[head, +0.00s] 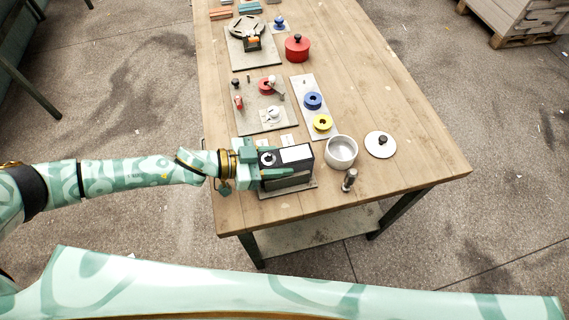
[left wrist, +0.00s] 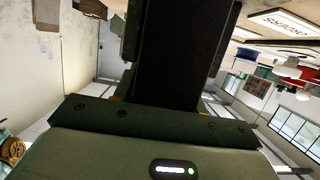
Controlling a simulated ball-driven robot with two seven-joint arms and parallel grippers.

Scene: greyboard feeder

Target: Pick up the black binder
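The black binder (head: 287,179) stands upright on a grey board (head: 304,187) near the table's front left edge, with a white label on top and a round ring at its left end. My left gripper (head: 270,160) comes in from the left, with one finger behind the binder and one in front. In the left wrist view the binder's dark ribbed face (left wrist: 180,55) fills the room between the fingers, with no clear gap. The gripper looks shut on it. The binder's left end is partly hidden by the gripper. My right gripper is not in view.
Just right of the binder stand a white pot (head: 341,152) and a small metal cylinder (head: 349,180). A white lid (head: 380,145) lies farther right. Behind are a board with small parts (head: 262,118) and a strip with blue and yellow rings (head: 308,96). The table's right side is clear.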

